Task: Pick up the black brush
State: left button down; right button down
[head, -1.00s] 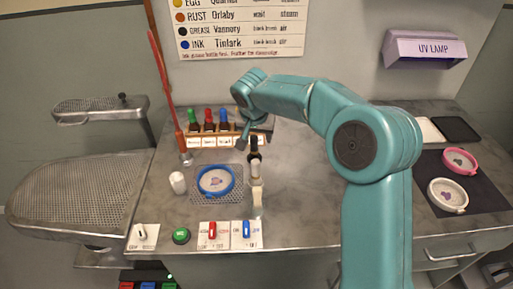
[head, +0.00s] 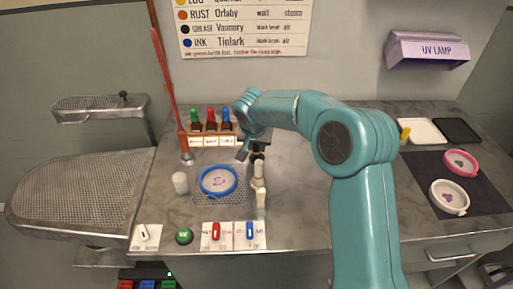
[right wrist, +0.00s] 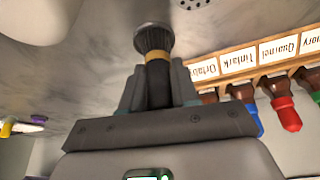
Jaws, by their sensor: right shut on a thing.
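The black brush (right wrist: 153,47) has a dark handle, a gold band and dark bristles in the right wrist view. My right gripper (right wrist: 158,90) is shut on its handle, with a finger on each side. The bristle end points away from the gripper over the grey tabletop; I cannot tell whether it touches it. In the head view the right gripper (head: 253,145) is at the brush (head: 259,149), which is partly hidden by it and stands behind a white-topped item (head: 259,170). My left gripper is not in view.
A blue-ringed hoop (head: 218,181) lies on a mesh mat left of the brush. A rack of dropper bottles (head: 210,140) stands behind it. A pale bottle-like item (head: 261,198) stands in front. Switch panels (head: 233,235) line the front edge. The tabletop between brush and arm is clear.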

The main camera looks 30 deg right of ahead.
jog(key=shift+s+d+r, duration=0.1)
jog(key=shift+r, duration=0.15)
notch_tip(320, 180, up, 20)
jog(key=p, duration=0.2)
jog(key=shift+f, duration=0.2)
